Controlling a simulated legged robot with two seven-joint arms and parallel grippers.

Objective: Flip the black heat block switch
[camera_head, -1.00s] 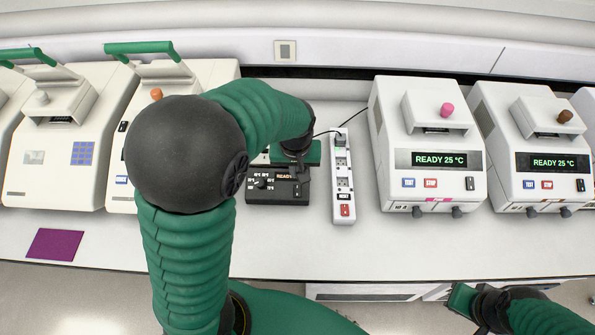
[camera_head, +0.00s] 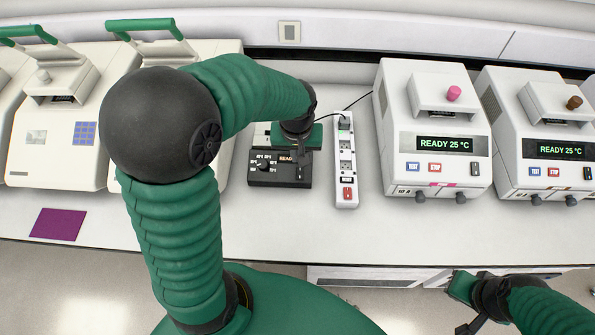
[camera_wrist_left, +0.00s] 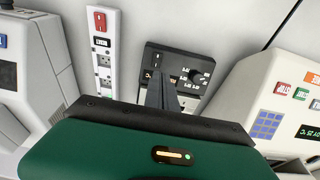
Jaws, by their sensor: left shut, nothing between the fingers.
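The black heat block (camera_head: 265,181) sits on the bench left of the power strip, with a dial, white markings and a partly hidden "READY" display. In the left wrist view the heat block (camera_wrist_left: 200,60) shows its panel, with a small switch (camera_wrist_left: 157,59) near one corner. My left gripper (camera_head: 299,170) is shut and empty, over the right part of the block. In the wrist view its closed fingers (camera_wrist_left: 160,88) overlap the panel near the switch; I cannot tell whether they touch. My right gripper (camera_head: 458,300) hangs past the bench's front edge, its jaws unclear.
A white power strip (camera_head: 346,160) with a red switch (camera_head: 348,194) stands just right of the block. White thermal cyclers (camera_head: 433,176) reading "READY 25 °C" stand to the right, others left. A purple mat (camera_head: 58,223) lies front left.

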